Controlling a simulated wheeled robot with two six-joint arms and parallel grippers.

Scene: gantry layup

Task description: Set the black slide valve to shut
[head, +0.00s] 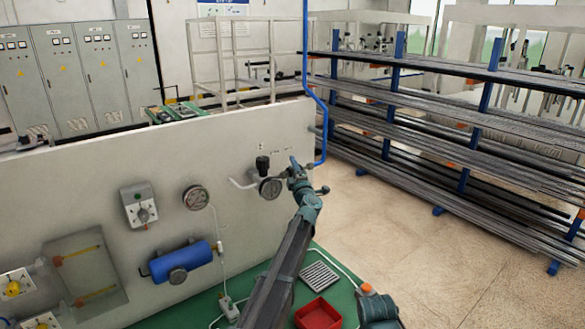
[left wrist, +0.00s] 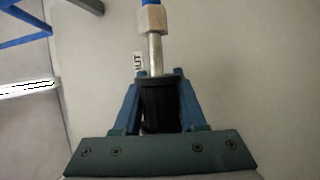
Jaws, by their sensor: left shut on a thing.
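My left gripper (head: 296,168) is at the right end of the upright pale panel (head: 95,190), by the lower end of a blue hose. In the left wrist view the gripper (left wrist: 160,105) is shut on the black slide valve (left wrist: 160,108), a black sleeve with a wider rim at its top. A metal stem and a pale hex nut (left wrist: 152,19) stand above it. A small label (left wrist: 138,63) beside the stem is partly hidden; only letters like "UT" show. In the head view the gripper hides most of the valve.
A gauge (head: 270,187) with a black knob (head: 262,163) sits just left of the gripper. The blue hose (head: 306,80) rises beside it. A blue cylinder (head: 182,262) is mounted lower left. A red tray (head: 318,314) lies below. Racks of bars (head: 440,130) stand right, beyond open floor.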

